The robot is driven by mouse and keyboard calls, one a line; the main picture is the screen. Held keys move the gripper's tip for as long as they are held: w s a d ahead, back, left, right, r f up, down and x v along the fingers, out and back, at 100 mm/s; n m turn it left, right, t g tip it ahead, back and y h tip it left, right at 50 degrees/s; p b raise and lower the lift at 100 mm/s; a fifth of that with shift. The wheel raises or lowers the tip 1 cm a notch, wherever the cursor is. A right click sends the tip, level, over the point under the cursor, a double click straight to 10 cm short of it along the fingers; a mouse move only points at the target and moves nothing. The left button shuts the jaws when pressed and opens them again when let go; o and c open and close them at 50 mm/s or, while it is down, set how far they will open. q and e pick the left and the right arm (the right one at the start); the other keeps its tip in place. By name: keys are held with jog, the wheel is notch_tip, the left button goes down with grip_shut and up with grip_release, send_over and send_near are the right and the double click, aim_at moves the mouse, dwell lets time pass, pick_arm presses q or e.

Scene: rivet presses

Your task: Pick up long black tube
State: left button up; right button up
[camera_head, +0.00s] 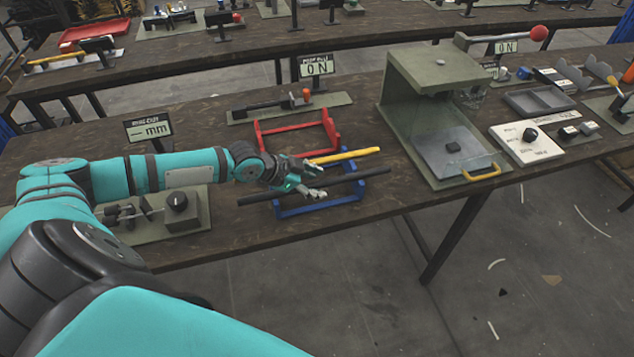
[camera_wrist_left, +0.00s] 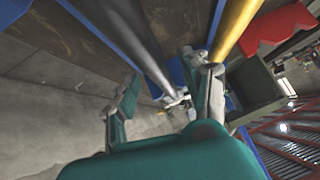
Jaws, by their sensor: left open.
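The long black tube (camera_head: 345,181) rests across the blue rack (camera_head: 335,199) near the table's front edge. In the left wrist view the black tube (camera_wrist_left: 148,62) runs toward the space between the fingers. A yellow tube (camera_head: 345,156) lies behind it, and in the wrist view the yellow tube (camera_wrist_left: 237,22) passes beside the right-hand finger. My left gripper (camera_head: 318,182) is open just above the racks, close to both tubes, with its fingers pointing right. It also shows open in the left wrist view (camera_wrist_left: 165,98). I cannot tell whether it touches a tube. My right gripper is not in view.
A red rack (camera_head: 297,128) stands behind the blue one. A green press (camera_head: 428,95) with a yellow-handled plate (camera_head: 460,158) stands to the right. Floor lies beyond the front edge.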

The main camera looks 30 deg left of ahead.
pick_arm(q)
grip_shut()
dwell(0.3)
jog(key=shift+r, duration=0.15)
